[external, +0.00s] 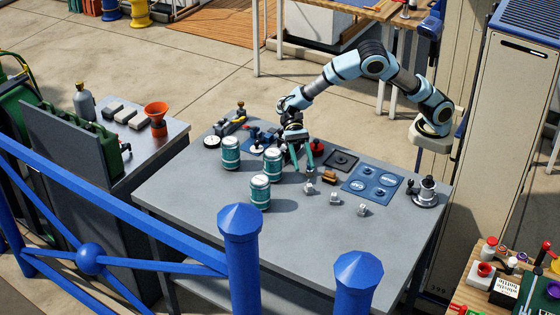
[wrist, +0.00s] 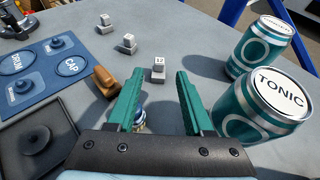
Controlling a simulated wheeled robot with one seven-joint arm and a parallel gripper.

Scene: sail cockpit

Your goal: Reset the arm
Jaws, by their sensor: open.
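My arm (external: 372,62) reaches from its base at the right end of the grey table, arches up and bends down over the table's middle. My gripper (external: 303,166) hangs low over the table with its teal fingers pointing down, just right of the cans. In the wrist view my gripper (wrist: 158,78) has its two teal fingers spread apart, with nothing held between them. A small blue and gold item (wrist: 140,117) is partly hidden behind the left finger. A small grey block (wrist: 158,70) lies on the table beyond the fingertips.
Teal cans (external: 260,192) stand close left of my gripper; one labelled TONIC (wrist: 275,92) is beside the right finger. A brown block (external: 329,177), a blue panel (external: 373,185), a dark square plate (external: 341,160) and small grey blocks (external: 335,198) lie rightward. The table's front (external: 310,240) is clear.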

